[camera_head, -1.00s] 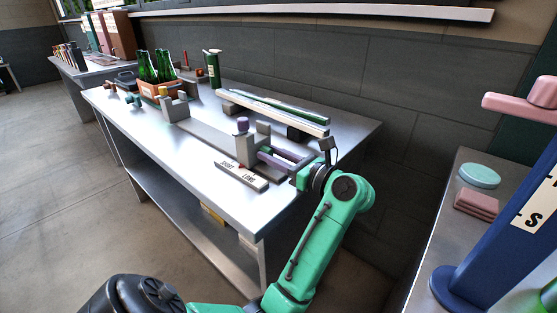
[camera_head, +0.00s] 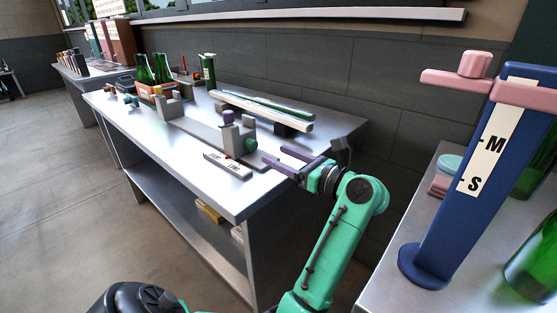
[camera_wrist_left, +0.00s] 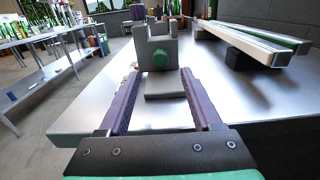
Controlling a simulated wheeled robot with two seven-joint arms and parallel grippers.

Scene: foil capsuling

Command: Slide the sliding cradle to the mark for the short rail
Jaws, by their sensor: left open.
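The sliding cradle (camera_head: 240,138) is a grey notched block on the grey rail of the bench fixture, with a green knob (camera_head: 250,144) on its near end. The label plate (camera_head: 229,166) with SHORT and LONG lies beside the rail; a small red spot shows between plate and cradle, but its exact alignment is unclear. My left gripper (camera_head: 276,157) is open and empty, its purple fingers pointing at the cradle's knob end from the right. In the left wrist view, the cradle (camera_wrist_left: 157,48) stands just beyond the open fingertips (camera_wrist_left: 159,76). My right gripper is not visible.
A pale bar with a green strip (camera_head: 262,110) lies on supports behind the fixture. A fixed grey block (camera_head: 169,107) stands at the rail's far end. An orange crate (camera_head: 150,88) holds green bottles. A blue stand (camera_head: 465,170) marked M and S is at right.

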